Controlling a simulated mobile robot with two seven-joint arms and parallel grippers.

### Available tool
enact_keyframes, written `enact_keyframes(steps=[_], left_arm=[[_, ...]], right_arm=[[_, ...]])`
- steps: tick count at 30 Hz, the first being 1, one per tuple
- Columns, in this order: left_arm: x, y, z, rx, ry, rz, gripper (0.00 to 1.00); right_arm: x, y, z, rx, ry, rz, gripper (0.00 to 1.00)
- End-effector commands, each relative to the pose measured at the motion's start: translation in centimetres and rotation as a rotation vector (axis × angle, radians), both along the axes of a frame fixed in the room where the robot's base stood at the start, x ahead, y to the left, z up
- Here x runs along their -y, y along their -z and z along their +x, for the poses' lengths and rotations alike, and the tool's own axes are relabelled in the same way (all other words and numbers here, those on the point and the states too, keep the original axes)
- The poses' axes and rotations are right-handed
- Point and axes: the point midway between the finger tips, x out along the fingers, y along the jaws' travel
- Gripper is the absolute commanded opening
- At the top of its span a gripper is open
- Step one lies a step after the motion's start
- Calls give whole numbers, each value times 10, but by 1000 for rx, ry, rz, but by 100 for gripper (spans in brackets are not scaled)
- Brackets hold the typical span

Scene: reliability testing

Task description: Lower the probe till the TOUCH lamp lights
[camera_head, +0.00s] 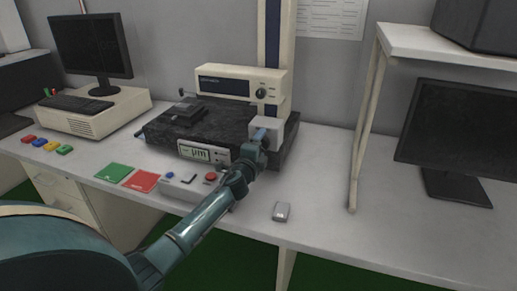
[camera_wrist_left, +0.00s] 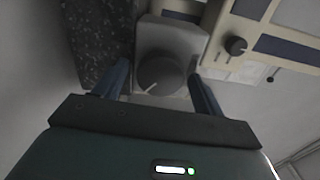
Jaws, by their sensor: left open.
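A dark granite-like base (camera_head: 165,131) carries a pale column (camera_head: 289,30) with a light grey block (camera_head: 270,124) low in front of it. My left gripper (camera_head: 262,136) is at this block. In the left wrist view, a round grey knob (camera_wrist_left: 161,77) with a pale pointer mark sits on the block. My open left fingers (camera_wrist_left: 160,68) stand on either side of the knob; I cannot tell whether they touch it. A cream readout unit (camera_head: 238,82) has a dark window. I cannot make out the probe tip or a lit TOUCH lamp. My right gripper is not in view.
A display marked µm (camera_head: 194,152) is on the base's front. A button box (camera_head: 190,184) with blue and red buttons, a green card (camera_head: 114,172) and a red card (camera_head: 141,181) lie in front. A small grey object (camera_head: 281,211) lies right. A shelf post (camera_head: 358,140) stands farther right.

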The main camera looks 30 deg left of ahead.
Motion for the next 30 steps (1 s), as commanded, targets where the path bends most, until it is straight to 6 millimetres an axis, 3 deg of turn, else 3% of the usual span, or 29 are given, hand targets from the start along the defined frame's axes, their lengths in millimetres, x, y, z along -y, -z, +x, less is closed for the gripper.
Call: enact_keyframes(steps=[7, 21, 30], left_arm=[[5, 0, -21, -1, 1, 0, 70], [27, 1, -111, -2, 1, 0, 70], [30, 0, -128, -1, -1, 0, 70]], right_arm=[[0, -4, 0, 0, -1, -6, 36], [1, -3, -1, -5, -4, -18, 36], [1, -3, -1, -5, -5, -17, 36]])
